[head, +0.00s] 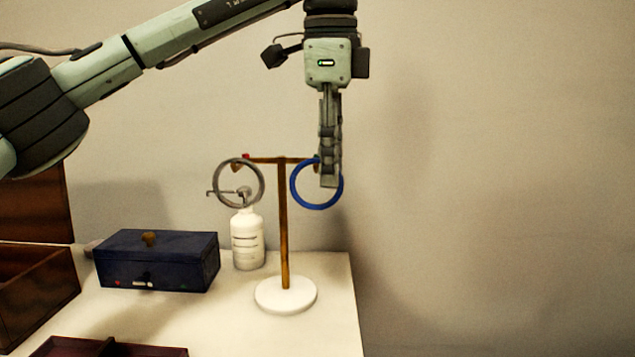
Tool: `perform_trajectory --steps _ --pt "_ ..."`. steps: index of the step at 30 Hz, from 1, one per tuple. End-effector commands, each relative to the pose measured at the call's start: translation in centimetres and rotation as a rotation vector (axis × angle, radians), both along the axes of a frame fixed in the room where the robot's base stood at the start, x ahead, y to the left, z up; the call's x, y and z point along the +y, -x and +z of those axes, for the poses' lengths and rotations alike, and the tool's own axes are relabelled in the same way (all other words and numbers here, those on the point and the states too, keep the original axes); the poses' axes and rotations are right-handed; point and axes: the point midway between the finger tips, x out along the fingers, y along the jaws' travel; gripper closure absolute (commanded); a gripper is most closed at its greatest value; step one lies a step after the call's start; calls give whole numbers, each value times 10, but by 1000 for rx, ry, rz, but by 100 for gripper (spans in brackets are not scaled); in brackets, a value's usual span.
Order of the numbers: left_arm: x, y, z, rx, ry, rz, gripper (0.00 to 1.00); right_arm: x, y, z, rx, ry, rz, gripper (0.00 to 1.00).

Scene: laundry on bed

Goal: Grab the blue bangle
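A blue bangle (296,198) hangs on the right end of the wooden crossbar of a T-shaped stand (284,225) with a round white base. My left gripper (329,184) comes down from above at the right end of the bar. Its fingers cover the right part of the bangle in the picture. The fingers are seen edge-on, so I cannot tell whether they are open or shut on it. A grey bangle (220,168) hangs on the left end of the bar. My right gripper is out of view.
A white pump bottle (248,240) stands behind the stand's left side. A dark blue lidded box (157,262) is further left. A brown wooden box (38,290) and a dark red tray (150,350) are at the left and front. The table's right edge is near the stand.

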Motion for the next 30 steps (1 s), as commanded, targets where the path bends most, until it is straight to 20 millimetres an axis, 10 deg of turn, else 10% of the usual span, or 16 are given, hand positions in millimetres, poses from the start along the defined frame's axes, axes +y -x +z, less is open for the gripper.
perform_trajectory --steps 11,20,30 --pt "-1 -2 -15 -1 1 -2 66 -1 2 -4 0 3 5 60" --pt "-1 -2 -15 0 1 -2 100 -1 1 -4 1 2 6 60" --pt "-1 -2 -14 -1 1 -2 100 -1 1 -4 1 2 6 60"
